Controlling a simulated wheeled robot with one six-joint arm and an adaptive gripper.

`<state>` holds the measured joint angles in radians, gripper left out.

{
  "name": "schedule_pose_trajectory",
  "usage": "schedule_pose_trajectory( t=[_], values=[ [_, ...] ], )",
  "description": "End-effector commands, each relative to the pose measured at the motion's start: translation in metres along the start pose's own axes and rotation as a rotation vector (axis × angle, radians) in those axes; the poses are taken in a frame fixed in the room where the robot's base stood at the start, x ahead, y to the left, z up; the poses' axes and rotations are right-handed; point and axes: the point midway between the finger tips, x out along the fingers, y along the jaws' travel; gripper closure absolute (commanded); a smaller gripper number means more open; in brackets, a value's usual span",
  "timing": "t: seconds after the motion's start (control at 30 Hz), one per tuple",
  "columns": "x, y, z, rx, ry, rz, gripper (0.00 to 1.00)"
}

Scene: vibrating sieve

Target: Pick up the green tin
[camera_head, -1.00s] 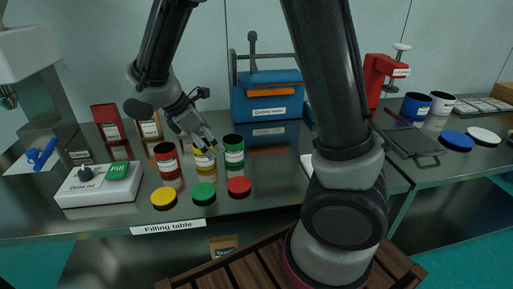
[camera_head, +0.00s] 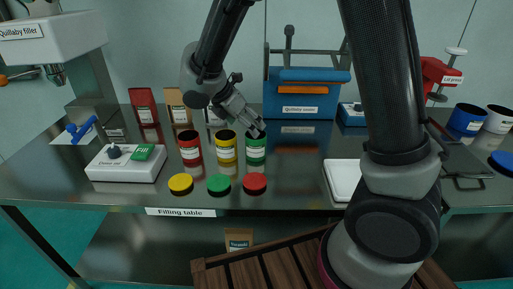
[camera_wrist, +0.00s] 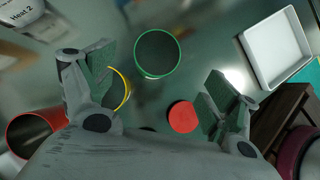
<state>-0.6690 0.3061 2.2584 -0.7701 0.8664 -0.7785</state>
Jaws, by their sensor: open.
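The green tin (camera_head: 256,153) stands upright and open-topped on the filling table, at the right end of a row with a yellow tin (camera_head: 226,152) and a red tin (camera_head: 190,151). My gripper (camera_head: 258,130) is above the green tin and partly hides its top. In the wrist view, my gripper (camera_wrist: 160,92) has its fingers wide apart, with nothing between the pads. The green tin's round rim (camera_wrist: 158,76) lies a little beyond the fingertips, between them. The yellow tin (camera_wrist: 120,90) is partly hidden behind the left finger.
Yellow (camera_head: 181,183), green (camera_head: 219,183) and red (camera_head: 255,182) lids lie in front of the tins. A dosing box (camera_head: 126,163) is at left, a white tray (camera_head: 343,180) at right. A blue sealer (camera_head: 299,92) stands behind.

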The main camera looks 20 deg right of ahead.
Motion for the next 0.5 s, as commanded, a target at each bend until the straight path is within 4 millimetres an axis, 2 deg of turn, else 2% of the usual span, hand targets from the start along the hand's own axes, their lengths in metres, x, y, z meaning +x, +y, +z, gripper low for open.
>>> schedule_pose_trajectory(
  t=[0.33,0.5],
  values=[
    [0.051,0.004,0.004,0.001,-0.001,-0.006,0.13],
    [0.064,0.004,0.004,0.002,0.001,-0.003,0.13]
  ],
)
